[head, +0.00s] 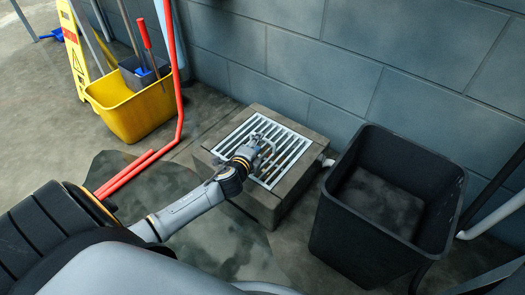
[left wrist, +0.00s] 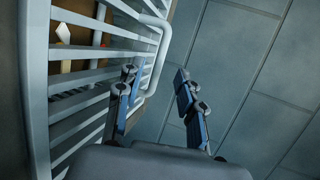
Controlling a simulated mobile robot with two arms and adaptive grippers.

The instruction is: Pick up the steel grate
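The steel grate (head: 291,152) is a pale barred panel lying on top of a low square concrete drain block (head: 262,205) by the wall. My left gripper (head: 266,143) is over the grate in the head view. In the left wrist view the grate (left wrist: 33,90) fills the left side, with a bent metal handle (left wrist: 163,38) rising at its edge. The two fingers of my left gripper (left wrist: 157,82) stand apart, with the handle's lower end near the left finger. Whether they touch is unclear. My right gripper is not in view.
A black open bin (head: 330,220) stands right of the drain block. A yellow mop bucket (head: 135,105) and red pipes (head: 178,85) are to the left. The block wall (head: 330,45) is close behind. Small bits of debris (left wrist: 65,66) show under the bars.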

